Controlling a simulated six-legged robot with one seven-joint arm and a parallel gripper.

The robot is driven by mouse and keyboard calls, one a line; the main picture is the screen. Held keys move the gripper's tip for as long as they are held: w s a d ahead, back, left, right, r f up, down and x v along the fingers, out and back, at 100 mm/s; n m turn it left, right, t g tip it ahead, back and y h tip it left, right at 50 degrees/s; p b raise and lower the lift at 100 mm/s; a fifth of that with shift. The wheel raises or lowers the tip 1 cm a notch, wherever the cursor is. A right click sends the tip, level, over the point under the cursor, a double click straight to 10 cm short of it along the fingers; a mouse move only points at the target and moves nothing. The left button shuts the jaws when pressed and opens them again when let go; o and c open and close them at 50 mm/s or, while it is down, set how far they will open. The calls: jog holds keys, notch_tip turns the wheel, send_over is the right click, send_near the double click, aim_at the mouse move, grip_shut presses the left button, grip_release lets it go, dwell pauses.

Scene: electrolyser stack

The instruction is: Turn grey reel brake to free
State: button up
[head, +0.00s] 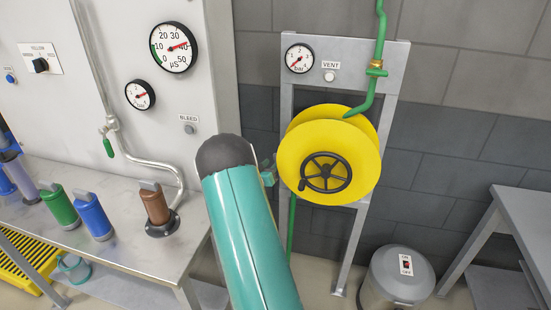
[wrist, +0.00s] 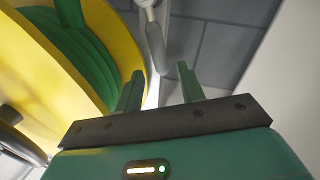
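The yellow reel (head: 315,150) hangs on a grey stand, with a black handwheel (head: 325,172) on its face. In the wrist view the reel (wrist: 45,50) fills the left side, with green hose (wrist: 85,45) wound on it. A grey bar with a pale rounded end (wrist: 154,40) shows beyond my fingertips; it may be the grey reel brake, but I cannot tell its setting. My gripper (wrist: 160,70) is open, its two green fingers apart with nothing between them. In the head view my gripper (head: 268,174) is mostly hidden by my arm, just left of the reel.
The stand (head: 385,90) carries a gauge (head: 299,58) and a VENT button (head: 329,76). A green pipe (head: 378,40) comes down to the reel top. A grey bin (head: 398,275) with a switch stands below right. A metal bench (head: 120,235) with coloured canisters is at left.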

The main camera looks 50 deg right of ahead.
aim_at(275, 159)
jog(key=d, duration=0.2)
jog(key=w+d, duration=0.1)
jog(key=d, duration=0.1)
jog(key=shift+w+d, duration=0.1)
jog(key=shift+d, duration=0.3)
grip_shut()
